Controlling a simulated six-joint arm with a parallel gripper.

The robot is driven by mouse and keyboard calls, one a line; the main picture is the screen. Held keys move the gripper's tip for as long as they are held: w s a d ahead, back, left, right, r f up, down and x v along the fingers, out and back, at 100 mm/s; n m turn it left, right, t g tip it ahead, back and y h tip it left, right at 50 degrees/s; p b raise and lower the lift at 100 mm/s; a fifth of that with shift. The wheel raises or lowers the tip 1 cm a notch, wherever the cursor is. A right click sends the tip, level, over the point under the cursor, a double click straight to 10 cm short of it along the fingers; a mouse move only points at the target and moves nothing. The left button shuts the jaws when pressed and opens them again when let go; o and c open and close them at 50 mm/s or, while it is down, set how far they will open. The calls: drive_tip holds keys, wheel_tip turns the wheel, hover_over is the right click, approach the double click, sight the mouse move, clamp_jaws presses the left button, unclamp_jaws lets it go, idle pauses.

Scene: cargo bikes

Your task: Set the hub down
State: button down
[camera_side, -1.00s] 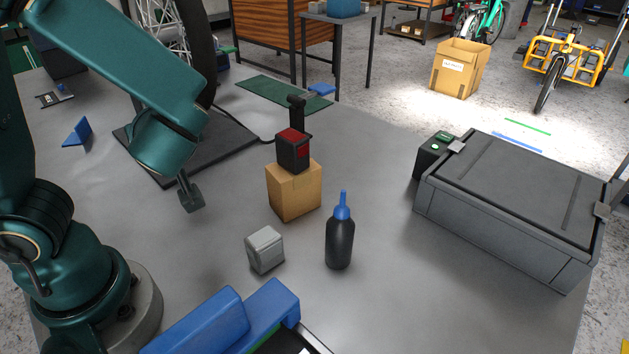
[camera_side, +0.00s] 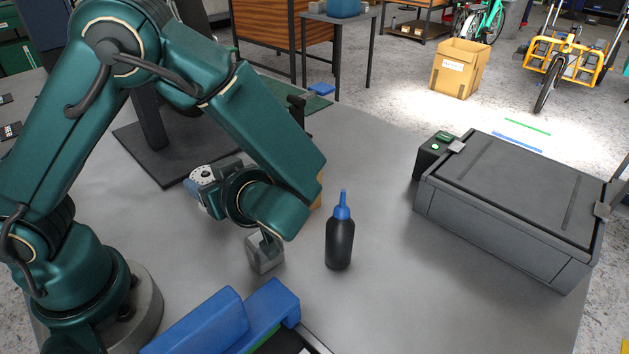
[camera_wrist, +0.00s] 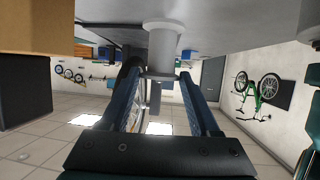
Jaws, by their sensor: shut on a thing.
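The hub (camera_side: 203,175) is a silver-grey part with a round, holed flange, held above or on the left-middle of the grey table. My gripper (camera_side: 198,184) lies about level and is shut on it. In the wrist view the hub (camera_wrist: 162,45) is a pale grey cylinder with a flange and a thin axle between the blue fingers of my gripper (camera_wrist: 160,82). That view looks upside down, and the hub's wide end points to the table surface. I cannot tell whether it touches the table.
A cardboard box is mostly hidden behind my arm; a dark base plate (camera_side: 150,155) lies behind. A large grey case (camera_side: 500,215) stands at right.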

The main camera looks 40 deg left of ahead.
drive_tip(key=shift+w+d+f, duration=0.1)
drive_tip(key=shift+d+f, duration=0.05)
drive_tip(key=shift+f, duration=0.65)
drive_tip(key=shift+w+d+f, duration=0.1)
drive_tip(key=shift+d+f, duration=0.05)
drive_tip(key=shift+f, duration=0.6)
drive_tip(key=shift+w+d+f, duration=0.1)
drive_tip(key=shift+d+f, duration=0.05)
drive_tip(key=shift+f, duration=0.65)
drive_tip(key=shift+c, duration=0.6)
unclamp_jaws()
